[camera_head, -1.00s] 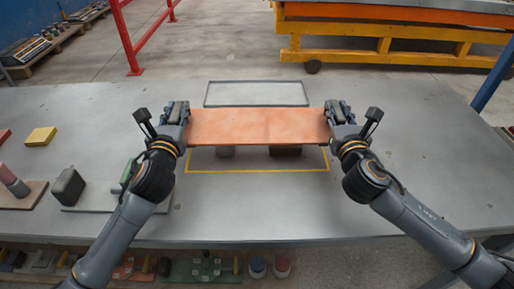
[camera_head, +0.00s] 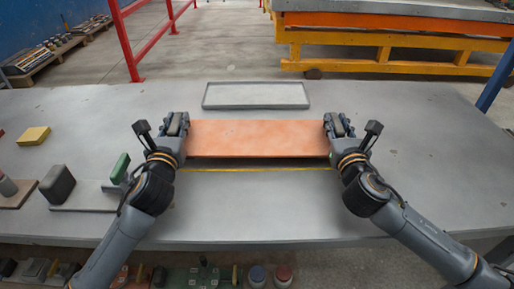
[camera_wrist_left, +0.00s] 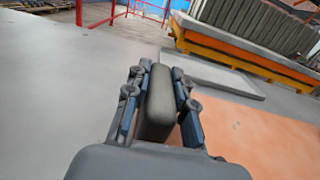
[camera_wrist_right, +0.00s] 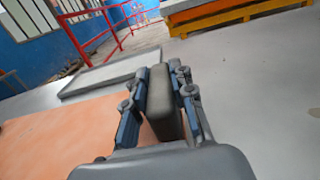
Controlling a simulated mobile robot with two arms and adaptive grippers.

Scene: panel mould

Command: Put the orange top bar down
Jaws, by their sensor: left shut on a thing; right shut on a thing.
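The orange top bar (camera_head: 258,138) lies level across the middle of the table in the head view, between my two grippers. My left gripper (camera_head: 175,125) is shut on a dark grey block (camera_wrist_left: 157,100) at the bar's left end. My right gripper (camera_head: 337,125) is shut on a like grey block (camera_wrist_right: 162,100) at its right end. A dark shadow shows under the bar's front edge. I cannot tell whether the bar is touching what is under it. A yellow line (camera_head: 255,170) on the table runs just in front of the bar.
A shallow grey tray (camera_head: 256,95) lies behind the bar. A yellow block (camera_head: 33,136), a dark block (camera_head: 57,184) and a green-handled tool (camera_head: 120,168) are at the left. The table to the right of my right gripper is clear.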

